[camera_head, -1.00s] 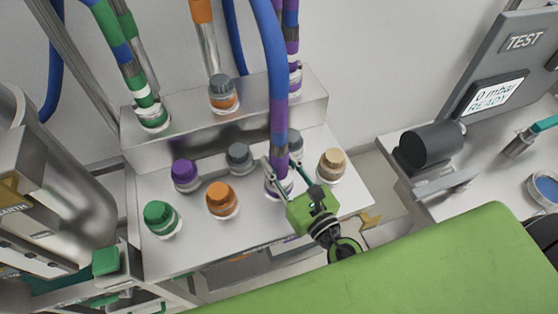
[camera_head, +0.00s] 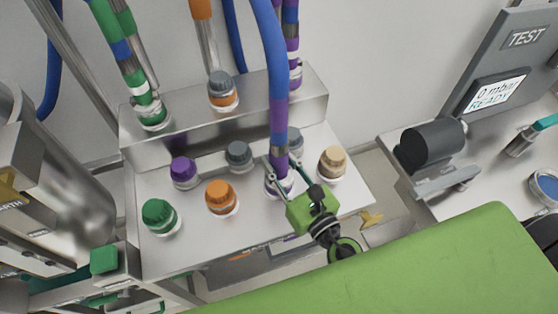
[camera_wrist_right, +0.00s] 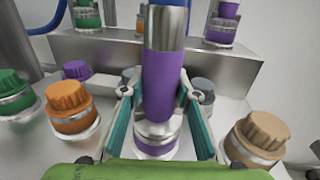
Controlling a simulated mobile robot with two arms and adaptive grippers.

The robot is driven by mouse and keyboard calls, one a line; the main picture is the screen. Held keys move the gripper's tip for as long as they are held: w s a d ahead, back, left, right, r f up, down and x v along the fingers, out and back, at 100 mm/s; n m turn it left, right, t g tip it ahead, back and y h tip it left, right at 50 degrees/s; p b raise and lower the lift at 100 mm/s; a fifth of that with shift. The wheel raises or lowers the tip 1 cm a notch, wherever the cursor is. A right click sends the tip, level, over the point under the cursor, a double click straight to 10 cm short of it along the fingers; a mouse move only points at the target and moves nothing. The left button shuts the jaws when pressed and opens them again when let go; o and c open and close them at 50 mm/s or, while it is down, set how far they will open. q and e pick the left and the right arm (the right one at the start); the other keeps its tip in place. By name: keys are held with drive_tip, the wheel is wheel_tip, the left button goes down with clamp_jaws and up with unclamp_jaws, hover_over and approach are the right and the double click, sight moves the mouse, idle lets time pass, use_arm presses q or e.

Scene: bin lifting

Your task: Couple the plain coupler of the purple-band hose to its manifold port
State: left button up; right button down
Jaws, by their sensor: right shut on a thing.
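The purple-band hose (camera_head: 272,50) is blue and comes down from the top to the manifold. Its purple band (camera_head: 278,146) stands just above a port with a purple ring (camera_head: 279,184). In the right wrist view the purple sleeve (camera_wrist_right: 163,85) stands upright over a silver collar and the purple-ringed port (camera_wrist_right: 156,146). My right gripper (camera_head: 281,172) is shut on the hose end, one finger on each side. It also shows in the right wrist view (camera_wrist_right: 158,105). I cannot tell whether the coupler is fully seated. My left gripper does not show.
Capped ports stand around it: purple (camera_head: 184,171), orange (camera_head: 221,197), green (camera_head: 160,216), tan (camera_head: 332,162) and grey (camera_head: 239,155). Other hoses rise from the back ledge (camera_head: 185,122). A test panel (camera_head: 500,85) reading "0 mbar READY" stands at the right.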

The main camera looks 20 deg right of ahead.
drive_tip(key=c, duration=1.5)
unclamp_jaws()
drive_tip(key=shift+f, duration=0.1)
drive_tip(key=shift+s, duration=0.15)
drive_tip(key=shift+s, duration=0.3)
drive_tip(key=v, duration=1.1)
